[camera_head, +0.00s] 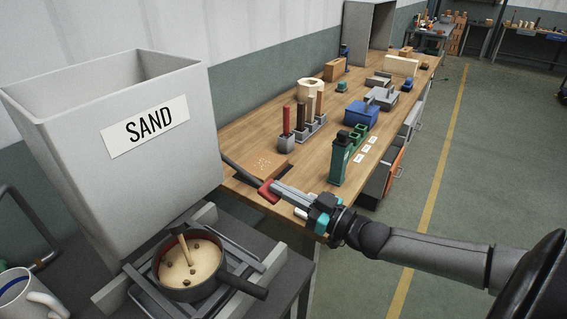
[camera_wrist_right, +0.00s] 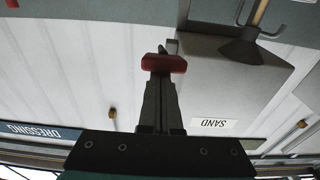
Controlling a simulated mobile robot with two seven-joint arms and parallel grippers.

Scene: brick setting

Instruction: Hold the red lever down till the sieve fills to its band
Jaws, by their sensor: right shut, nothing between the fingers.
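The red lever (camera_head: 267,191) is a red grip on a dark bar that comes out from behind the sand hopper (camera_head: 60,130). My right gripper (camera_head: 279,190) is shut and empty, its fingertips at the red grip. In the right wrist view the red grip (camera_wrist_right: 164,64) lies across the ends of the shut fingers (camera_wrist_right: 159,82); whether they press on it I cannot tell. The sieve (camera_head: 216,289) is a dark round pan with a handle, under the hopper. It holds pale sand (camera_head: 205,262) with several dark lumps and a stick. A reddish strip shows on its inner wall. My left gripper is out of view.
The sieve rests on a grey rail frame (camera_head: 262,268). A white mug (camera_head: 28,298) stands at the lower left. Behind the lever, a wooden workbench (camera_head: 240,133) carries a green bottle (camera_head: 340,160), a blue box (camera_head: 361,114) and several blocks. The floor at right is clear.

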